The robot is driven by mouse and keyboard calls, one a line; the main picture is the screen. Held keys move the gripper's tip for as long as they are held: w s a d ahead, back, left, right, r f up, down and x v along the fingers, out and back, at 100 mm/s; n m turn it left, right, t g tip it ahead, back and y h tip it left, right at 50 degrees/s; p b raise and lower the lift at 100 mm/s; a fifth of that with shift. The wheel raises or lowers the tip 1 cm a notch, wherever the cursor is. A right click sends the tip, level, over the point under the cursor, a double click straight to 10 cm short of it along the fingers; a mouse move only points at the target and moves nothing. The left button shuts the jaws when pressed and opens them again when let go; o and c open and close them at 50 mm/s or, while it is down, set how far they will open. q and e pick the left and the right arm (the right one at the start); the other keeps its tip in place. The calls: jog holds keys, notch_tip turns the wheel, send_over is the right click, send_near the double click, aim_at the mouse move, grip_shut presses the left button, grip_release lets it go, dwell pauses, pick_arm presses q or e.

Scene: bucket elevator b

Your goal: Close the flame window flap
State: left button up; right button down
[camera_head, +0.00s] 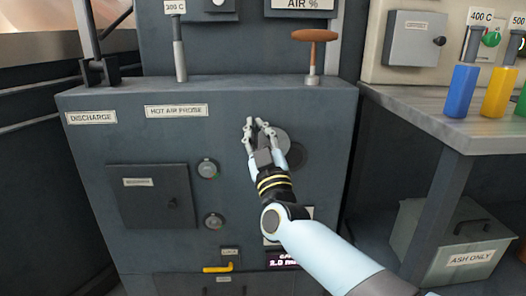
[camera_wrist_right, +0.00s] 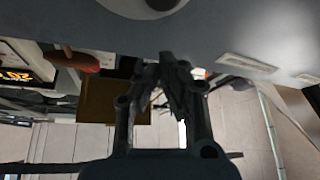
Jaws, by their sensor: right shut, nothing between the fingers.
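A light grey round disc (camera_head: 282,140), which looks like the flame window flap, is on the front of the dark grey cabinet. A dark round spot (camera_head: 298,157), apparently the window, shows at its lower right, and the disc seems to overlap it only in part. My right gripper (camera_head: 259,123) is in front of the disc's left side and hides part of it. Its fingers are shut and empty. In the right wrist view my gripper (camera_wrist_right: 168,62) shows with its fingertips together, below a round grey part (camera_wrist_right: 145,6) at the top edge. I cannot tell whether it touches the disc. My left gripper is out of view.
The cabinet (camera_head: 100,140) has a square door (camera_head: 150,197), round knobs (camera_head: 208,168) and a yellow handle (camera_head: 217,268). An orange-brown T-handle (camera_head: 314,36) stands on top. To the right are a bench (camera_head: 430,112) with coloured cylinders and an ash box (camera_head: 440,240) beneath.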

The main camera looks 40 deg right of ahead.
aim_at(264, 146)
jog(key=f, duration=0.2)
jog(key=d+f+b, duration=0.1)
jog(key=shift+s+d+f, duration=0.15)
jog(key=shift+s+f, duration=0.05)
jog(key=shift+f, duration=0.2)
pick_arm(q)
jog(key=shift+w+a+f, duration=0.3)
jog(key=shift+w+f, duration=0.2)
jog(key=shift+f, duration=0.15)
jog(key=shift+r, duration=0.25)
pick_arm(e)
jog(key=shift+f+n+y, duration=0.1)
jog(key=shift+n+y, duration=0.3)
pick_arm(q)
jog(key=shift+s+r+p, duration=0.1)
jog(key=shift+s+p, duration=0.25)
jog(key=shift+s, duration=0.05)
pick_arm(e)
jog(key=shift+f+n, duration=0.2)
jog(key=shift+n, duration=0.3)
